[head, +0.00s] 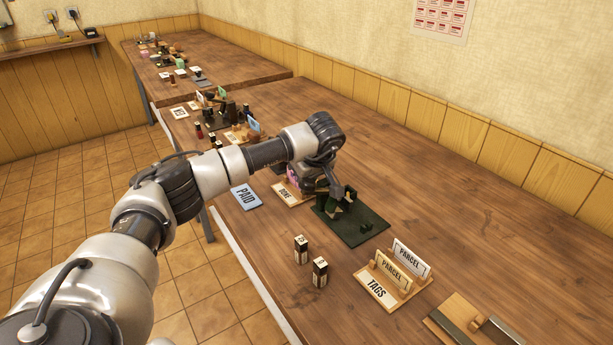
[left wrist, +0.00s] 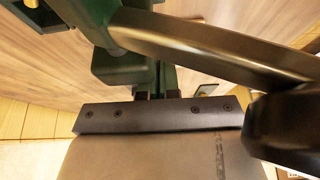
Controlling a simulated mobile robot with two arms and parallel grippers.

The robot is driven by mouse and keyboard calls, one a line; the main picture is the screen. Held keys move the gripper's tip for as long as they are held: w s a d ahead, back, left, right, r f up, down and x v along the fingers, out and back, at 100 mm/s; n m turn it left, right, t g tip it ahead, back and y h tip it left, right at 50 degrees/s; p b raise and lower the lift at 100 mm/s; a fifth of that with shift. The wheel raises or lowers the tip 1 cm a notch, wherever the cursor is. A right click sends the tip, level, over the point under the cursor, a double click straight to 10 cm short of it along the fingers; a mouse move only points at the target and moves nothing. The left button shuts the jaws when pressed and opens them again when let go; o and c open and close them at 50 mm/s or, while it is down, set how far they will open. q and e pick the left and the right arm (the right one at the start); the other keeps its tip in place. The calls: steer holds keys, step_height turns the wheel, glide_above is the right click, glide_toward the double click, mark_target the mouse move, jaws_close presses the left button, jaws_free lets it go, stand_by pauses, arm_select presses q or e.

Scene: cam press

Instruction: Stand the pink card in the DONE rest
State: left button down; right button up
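A small pink patch (head: 293,179), likely the pink card, shows at the DONE rest (head: 287,196) in the head view. My left arm partly hides it, so I cannot tell how it sits. The dark green press (head: 358,226) stands just right of the rest. My left gripper (head: 338,194) is over the press's upper part. In the left wrist view, the gripper (left wrist: 157,95) faces the green press body (left wrist: 125,68), with a dark metal lever (left wrist: 215,45) crossing above. Its short fingertips look close together, and no pink shows there. My right gripper is not in view.
The TAGS rest (head: 378,291) holds upright PARCEL cards. Two small dark-and-cream blocks (head: 301,250) (head: 320,272) stand left of it. A blue PAID plate (head: 245,197) lies near the table edge. A wooden tray (head: 455,312) is at lower right. The table's right side is clear.

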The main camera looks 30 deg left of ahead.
arm_select(q)
steer(key=shift+f, duration=0.2)
stand_by(0.6)
steer(key=c, duration=0.7)
jaws_free()
step_height(320, 180, up, 7)
steer(key=p, duration=0.5)
steer(key=shift+p, duration=0.4)
steer(key=shift+s+f, duration=0.1)
stand_by(0.4)
